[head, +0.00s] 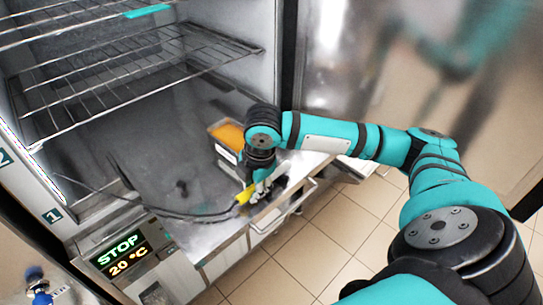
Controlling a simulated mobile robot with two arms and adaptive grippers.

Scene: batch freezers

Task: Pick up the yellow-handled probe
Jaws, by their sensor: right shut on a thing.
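The yellow-handled probe (246,194) is at the front right of the freezer floor, with its yellow handle at my right gripper. A dark cable runs from near it to the left across the freezer floor. My right gripper (256,193) is shut on the probe, pointing down near the front edge of the compartment. The gripper's fingers partly hide the handle. The probe's tip cannot be made out. My left gripper is not in view.
A container with orange contents (227,153) stands just behind my right gripper. Wire shelves (120,82) hang above at the left. A control panel (122,254) reads STOP and 20 °C. A metal handle bar (283,207) runs along the front edge. Tiled floor lies to the right.

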